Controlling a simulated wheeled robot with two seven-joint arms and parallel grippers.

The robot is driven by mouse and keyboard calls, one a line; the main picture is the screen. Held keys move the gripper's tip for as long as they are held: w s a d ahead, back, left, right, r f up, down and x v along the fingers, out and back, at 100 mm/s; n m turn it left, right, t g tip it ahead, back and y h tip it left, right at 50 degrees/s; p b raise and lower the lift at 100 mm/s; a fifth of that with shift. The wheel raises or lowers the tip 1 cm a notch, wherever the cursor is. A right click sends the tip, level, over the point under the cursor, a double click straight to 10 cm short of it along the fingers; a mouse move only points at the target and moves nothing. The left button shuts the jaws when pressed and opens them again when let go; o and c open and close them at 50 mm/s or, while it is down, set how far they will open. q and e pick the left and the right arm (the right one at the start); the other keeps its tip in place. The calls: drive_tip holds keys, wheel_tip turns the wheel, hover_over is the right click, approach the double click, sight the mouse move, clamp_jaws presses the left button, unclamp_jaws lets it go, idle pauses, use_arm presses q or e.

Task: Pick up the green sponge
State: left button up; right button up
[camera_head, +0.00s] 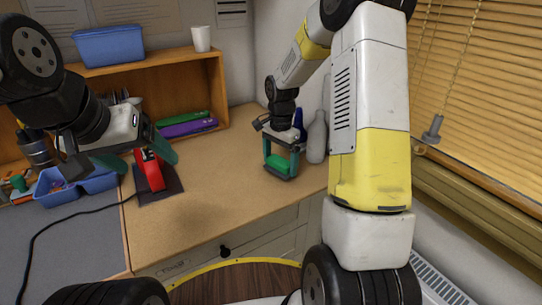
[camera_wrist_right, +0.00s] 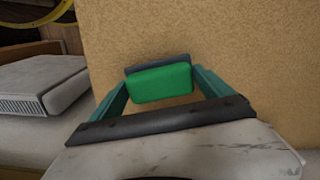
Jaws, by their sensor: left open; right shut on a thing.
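The green sponge (camera_head: 279,163) is at the right part of the wooden counter, between the fingers of my right gripper (camera_head: 281,168). In the right wrist view the sponge (camera_wrist_right: 160,83) is a bright green block with a darker layer behind it, and the teal fingers of the right gripper (camera_wrist_right: 160,88) stand at its two sides. The right gripper is shut on the sponge. I cannot tell whether the sponge touches the counter. My left gripper (camera_head: 146,160) is open, with its teal fingers at either side of a red tool (camera_head: 149,170) on a dark pad.
Pale bottles (camera_head: 317,138) and a blue bottle (camera_head: 298,124) stand close to the right gripper. A wooden shelf (camera_head: 215,75) holds green and purple items. A blue bin (camera_head: 98,182) is at the left. The counter's middle (camera_head: 225,175) is clear.

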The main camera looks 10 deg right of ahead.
drive_tip(key=shift+s+a+r, duration=0.15)
drive_tip(key=shift+a+r, duration=0.05)
drive_tip(key=shift+r, duration=0.35)
drive_tip(key=shift+s+a+r, duration=0.1)
drive_tip(key=shift+a+r, duration=0.1)
drive_tip(key=shift+r, duration=0.3)
drive_tip(key=s+a, duration=0.3)
drive_tip(key=a, duration=0.1)
drive_tip(key=s+a+r, duration=0.1)
drive_tip(key=s+a, duration=0.2)
drive_tip(key=a, duration=0.1)
drive_tip(key=s+a, duration=0.3)
drive_tip(key=a, duration=0.1)
drive_tip(key=shift+r, duration=0.15)
